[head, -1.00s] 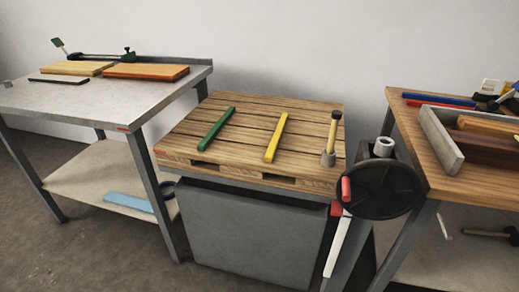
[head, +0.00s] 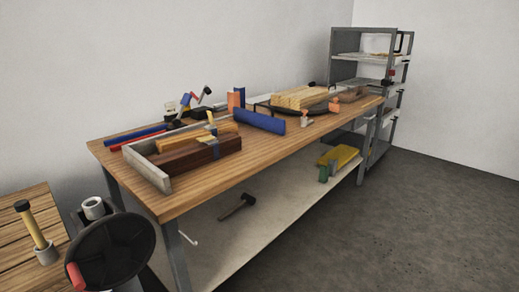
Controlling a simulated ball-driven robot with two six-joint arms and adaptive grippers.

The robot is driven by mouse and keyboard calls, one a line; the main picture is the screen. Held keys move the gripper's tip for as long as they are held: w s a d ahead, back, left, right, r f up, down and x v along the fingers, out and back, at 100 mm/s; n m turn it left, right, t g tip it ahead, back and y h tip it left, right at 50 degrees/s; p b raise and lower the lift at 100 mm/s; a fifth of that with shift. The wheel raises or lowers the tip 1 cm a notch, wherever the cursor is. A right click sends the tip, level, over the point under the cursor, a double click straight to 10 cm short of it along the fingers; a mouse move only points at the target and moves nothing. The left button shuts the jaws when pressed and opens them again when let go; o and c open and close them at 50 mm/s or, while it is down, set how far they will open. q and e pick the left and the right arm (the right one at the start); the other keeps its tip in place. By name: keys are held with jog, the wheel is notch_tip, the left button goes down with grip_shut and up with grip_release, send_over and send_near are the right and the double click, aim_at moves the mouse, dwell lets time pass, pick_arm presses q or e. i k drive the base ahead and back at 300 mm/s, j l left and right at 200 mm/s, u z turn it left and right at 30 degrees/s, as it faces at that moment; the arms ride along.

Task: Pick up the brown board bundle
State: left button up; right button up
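A dark brown board bundle (head: 200,158) lies on the wooden-topped workbench (head: 250,165), near its left end. It is beside a grey angled wall (head: 148,168), with a lighter yellowish board (head: 185,140) behind and partly above it. A grey-blue band or clip (head: 212,140) shows at its right part. Neither of my grippers is in view.
A blue cylinder (head: 258,121) lies right of the bundle. Farther right are stacked light boards (head: 300,97). A lower shelf holds a hammer (head: 237,207) and a yellow item (head: 341,157). A black wheel (head: 112,248) stands at the bench's left front. Floor at right is clear.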

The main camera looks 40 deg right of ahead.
aim_at(176, 162)
jog(key=z, duration=1)
jog(key=u, duration=0.35)
jog(key=i+l+u, duration=0.15)
jog(key=l+u, duration=0.2)
jog(key=u, duration=0.15)
jog(key=i+l+u, duration=0.1)
jog(key=l+u, duration=0.4)
